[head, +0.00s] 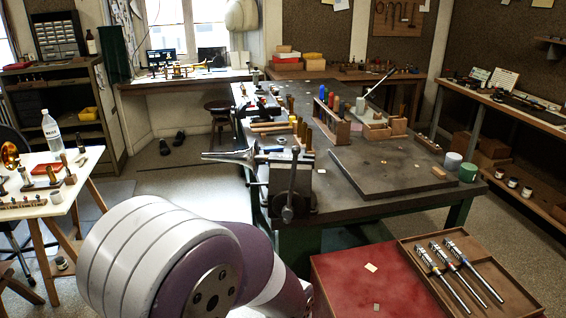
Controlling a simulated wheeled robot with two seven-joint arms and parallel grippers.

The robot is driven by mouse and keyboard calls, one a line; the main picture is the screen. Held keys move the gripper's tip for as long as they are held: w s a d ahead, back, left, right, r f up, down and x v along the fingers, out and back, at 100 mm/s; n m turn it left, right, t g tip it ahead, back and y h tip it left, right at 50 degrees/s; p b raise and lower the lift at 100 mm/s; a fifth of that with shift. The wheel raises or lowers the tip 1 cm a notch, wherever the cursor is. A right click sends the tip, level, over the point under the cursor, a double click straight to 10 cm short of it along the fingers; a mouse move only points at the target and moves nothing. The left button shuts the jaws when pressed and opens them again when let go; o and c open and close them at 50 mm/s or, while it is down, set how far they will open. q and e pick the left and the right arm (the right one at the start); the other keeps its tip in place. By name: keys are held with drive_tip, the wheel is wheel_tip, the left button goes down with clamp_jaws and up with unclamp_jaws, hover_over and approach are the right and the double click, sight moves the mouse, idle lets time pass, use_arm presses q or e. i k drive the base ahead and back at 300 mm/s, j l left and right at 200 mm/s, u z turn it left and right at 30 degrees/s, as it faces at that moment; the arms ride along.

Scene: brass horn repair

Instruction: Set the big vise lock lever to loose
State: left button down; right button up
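The big vise (303,185) is mounted at the near left corner of the dark workbench (385,222). A grey tapered mandrel (236,157) sticks out to the left at its jaws. A grey lever (291,190) hangs almost upright on the vise's near face, with a rounded knob at its lower end. I cannot tell for sure whether this is the lock lever, nor whether it is set loose or tight. A white and purple link of my arm fills the lower left and ends below the vise. Neither of my grippers shows in the view.
A red-topped cabinet (345,285) stands at the front right, with a brown tray (415,262) holding three metal tools. A flat dark board (390,180) and wooden tool racks (330,125) occupy the workbench. A white table (30,212) stands at left. Floor is open between them.

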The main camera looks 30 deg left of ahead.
sight(248, 185)
drive_tip(key=i+j, duration=0.15)
drive_tip(key=j, duration=0.45)
drive_tip(key=i+j+z, duration=0.15)
drive_tip(key=j, duration=0.45)
drive_tip(key=i+j, duration=0.1)
drive_tip(key=j, duration=0.5)
drive_tip(key=i+j+z, duration=0.1)
drive_tip(key=j, duration=0.5)
drive_tip(key=i+j, duration=0.15)
drive_tip(key=j, duration=0.45)
drive_tip(key=i+j+z, duration=0.15)
drive_tip(key=j, duration=0.45)
drive_tip(key=k, duration=0.05)
